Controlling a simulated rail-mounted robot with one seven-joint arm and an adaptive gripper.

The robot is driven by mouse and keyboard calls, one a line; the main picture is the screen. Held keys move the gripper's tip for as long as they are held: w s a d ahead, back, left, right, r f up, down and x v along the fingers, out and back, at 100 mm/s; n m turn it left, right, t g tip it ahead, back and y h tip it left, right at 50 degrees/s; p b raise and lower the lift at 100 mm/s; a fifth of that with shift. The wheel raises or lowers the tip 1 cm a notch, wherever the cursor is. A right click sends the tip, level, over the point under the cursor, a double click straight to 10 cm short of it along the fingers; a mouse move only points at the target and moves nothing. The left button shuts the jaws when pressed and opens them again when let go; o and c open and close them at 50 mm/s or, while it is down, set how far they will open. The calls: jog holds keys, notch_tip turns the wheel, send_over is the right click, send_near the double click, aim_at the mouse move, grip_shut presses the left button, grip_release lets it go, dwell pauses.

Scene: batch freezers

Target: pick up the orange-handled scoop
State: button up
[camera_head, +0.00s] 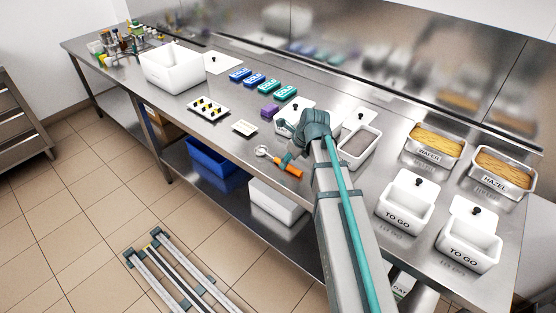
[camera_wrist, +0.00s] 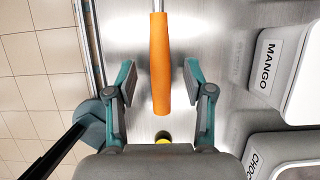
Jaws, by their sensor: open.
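The orange-handled scoop (camera_head: 288,169) lies on the steel counter near its front edge, its round metal head (camera_head: 262,151) to the left of the handle. In the wrist view the orange handle (camera_wrist: 160,62) runs up and down between my two fingers, with the metal shaft at the top and the head out of frame. My gripper (camera_wrist: 158,80) is open, one finger on each side of the handle, with a gap on both sides. In the head view my gripper (camera_head: 290,160) is just above the handle and partly hides its surroundings.
White tubs labelled MANGO (camera_wrist: 297,75) and CHOC (camera_wrist: 285,160) stand right of the handle in the wrist view. A small white card (camera_head: 244,128) and a tray of dark-and-yellow items (camera_head: 208,108) lie to the left. The counter's front edge is close by.

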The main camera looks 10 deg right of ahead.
jog(key=shift+x, duration=1.3)
jog(key=shift+f+p, duration=0.15)
jog(key=shift+p, duration=0.15)
jog(key=shift+s, duration=0.1)
grip_shut()
